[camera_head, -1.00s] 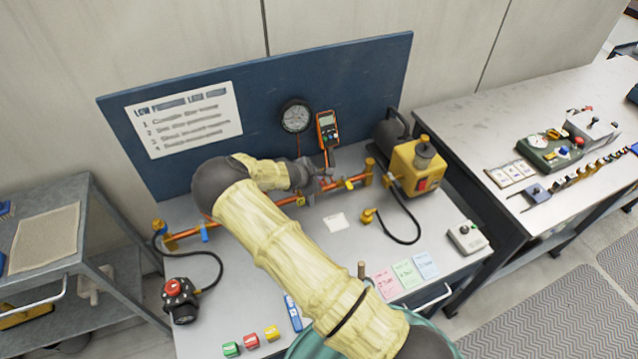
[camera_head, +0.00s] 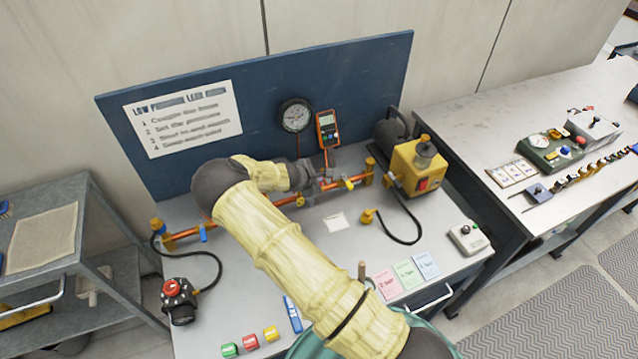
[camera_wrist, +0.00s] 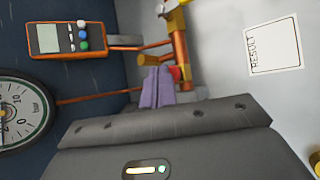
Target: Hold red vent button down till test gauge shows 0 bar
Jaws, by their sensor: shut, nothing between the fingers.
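The red vent button (camera_wrist: 176,73) shows in the wrist view just beyond my fingertips, on the copper pipework (camera_wrist: 180,50). My gripper (camera_wrist: 158,72) is shut and empty, its purple fingers together. The fingertips are at the button and seem to touch it; I cannot tell how far it is pressed. In the head view my gripper (camera_head: 313,184) is at the copper pipe, and my wrist hides the button. The round test gauge (camera_head: 295,116) hangs on the blue board. In the wrist view the gauge (camera_wrist: 22,112) is cut off at the left edge, and its reading is unclear.
An orange meter (camera_head: 327,129) hangs beside the gauge. A yellow pump unit (camera_head: 415,168) stands right of the pipe. A blank-looking card (camera_head: 339,222) lies on the bench, reading RESULT in the wrist view. A black regulator with red knob (camera_head: 179,298) stands front left.

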